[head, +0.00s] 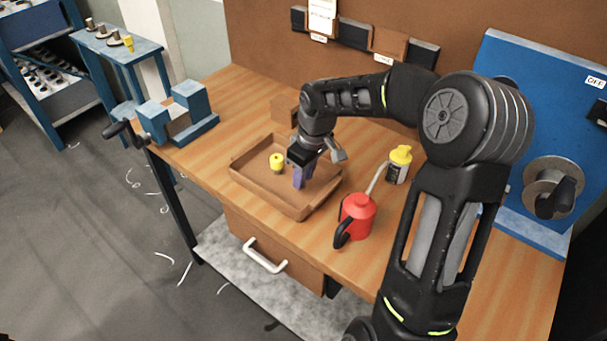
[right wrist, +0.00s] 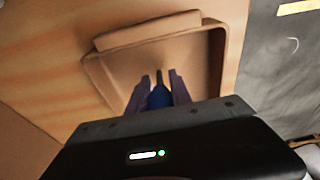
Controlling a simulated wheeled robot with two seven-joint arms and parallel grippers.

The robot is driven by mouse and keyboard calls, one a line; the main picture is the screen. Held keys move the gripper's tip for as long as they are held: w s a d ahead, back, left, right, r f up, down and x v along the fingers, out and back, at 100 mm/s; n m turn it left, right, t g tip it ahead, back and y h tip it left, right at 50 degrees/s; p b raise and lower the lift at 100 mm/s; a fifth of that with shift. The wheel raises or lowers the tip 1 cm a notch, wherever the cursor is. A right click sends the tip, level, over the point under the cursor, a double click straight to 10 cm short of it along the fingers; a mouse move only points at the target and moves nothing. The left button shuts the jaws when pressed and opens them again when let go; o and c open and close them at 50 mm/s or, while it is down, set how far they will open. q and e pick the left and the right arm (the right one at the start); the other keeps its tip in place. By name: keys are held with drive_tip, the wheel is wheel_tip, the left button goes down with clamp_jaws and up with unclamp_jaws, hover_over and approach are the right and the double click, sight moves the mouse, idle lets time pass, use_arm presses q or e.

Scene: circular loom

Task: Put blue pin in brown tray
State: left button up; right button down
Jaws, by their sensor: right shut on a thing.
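The brown tray (head: 272,200) lies on the wooden workbench and also fills much of the right wrist view (right wrist: 212,60). My right gripper (head: 299,178) points down over the tray, toward its right part. Its purple fingers (right wrist: 160,88) are shut on the blue pin (right wrist: 158,97), seen between them in the right wrist view. The head view does not show the pin clearly, and I cannot tell whether it touches the tray floor. A yellow pin (head: 277,162) stands in the tray, left of the gripper. My left gripper is not in view.
A red oil can (head: 358,215) stands right of the tray, with a yellow-capped bottle (head: 398,165) behind it. A blue vise (head: 178,115) is at the bench's left end. A blue panel (head: 520,110) stands at the right. The front right bench top is clear.

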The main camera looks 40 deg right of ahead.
drive_tip(key=shift+f, duration=0.2)
drive_tip(key=c, duration=1.2)
unclamp_jaws()
drive_tip(key=shift+o, duration=0.2)
drive_tip(key=shift+r, duration=0.1)
wheel_tip(320, 180, up, 12)
drive_tip(key=s+b, duration=0.1)
drive_tip(key=s, duration=0.1)
drive_tip(key=shift+d, duration=0.3)
